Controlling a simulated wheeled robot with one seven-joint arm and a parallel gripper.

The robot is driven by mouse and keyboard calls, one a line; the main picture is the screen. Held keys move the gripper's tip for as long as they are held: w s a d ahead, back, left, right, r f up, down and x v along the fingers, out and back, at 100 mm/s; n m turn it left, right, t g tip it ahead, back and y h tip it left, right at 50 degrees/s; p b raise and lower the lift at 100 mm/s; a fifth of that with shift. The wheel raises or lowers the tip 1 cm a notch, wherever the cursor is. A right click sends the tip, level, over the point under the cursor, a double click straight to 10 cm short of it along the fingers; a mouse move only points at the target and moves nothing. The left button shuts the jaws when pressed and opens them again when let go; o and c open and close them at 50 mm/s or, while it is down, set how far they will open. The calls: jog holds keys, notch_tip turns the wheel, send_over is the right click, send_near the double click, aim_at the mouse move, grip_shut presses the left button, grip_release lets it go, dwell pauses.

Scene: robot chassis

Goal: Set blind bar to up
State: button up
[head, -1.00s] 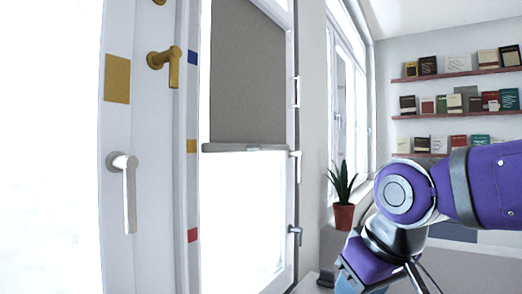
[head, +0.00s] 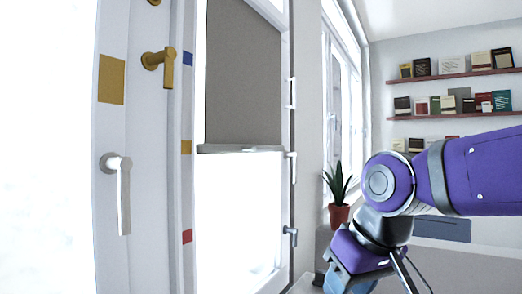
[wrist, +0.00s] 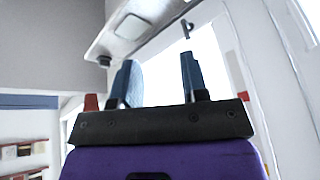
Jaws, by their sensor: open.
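The blind bar (head: 240,149) is a thin grey strip along the lower edge of a grey blind (head: 243,75). The blind covers the upper part of the window, and bright glass shows below the bar. My gripper (head: 345,284) is low at the bottom of the head view, to the right of the bar and lower in the picture, apart from it. Its fingertips are hard to make out there. In the wrist view my gripper (wrist: 160,78) has its two dark fingers spread with nothing held between them.
A white handle (head: 122,190) and a brass handle (head: 160,66) stand out from the frame at left. Small silver handles (head: 291,235) are on the window's right edge. A potted plant (head: 339,195) stands beyond, near bookshelves (head: 455,118).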

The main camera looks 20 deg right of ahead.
jog(key=w+a+r+m+g+y, duration=0.25)
jog(key=w+r+y, duration=0.2)
jog(key=w, duration=0.35)
jog(key=m+t+y, duration=0.3)
jog(key=t+y, duration=0.6)
jog(key=y, duration=0.3)
send_near(268, 149)
jog(key=shift+g+h, duration=0.25)
jog(key=x, duration=1)
jog(key=shift+w+a+r, duration=0.25)
jog(key=shift+r, duration=0.1)
jog(key=shift+c, duration=0.2)
grip_shut()
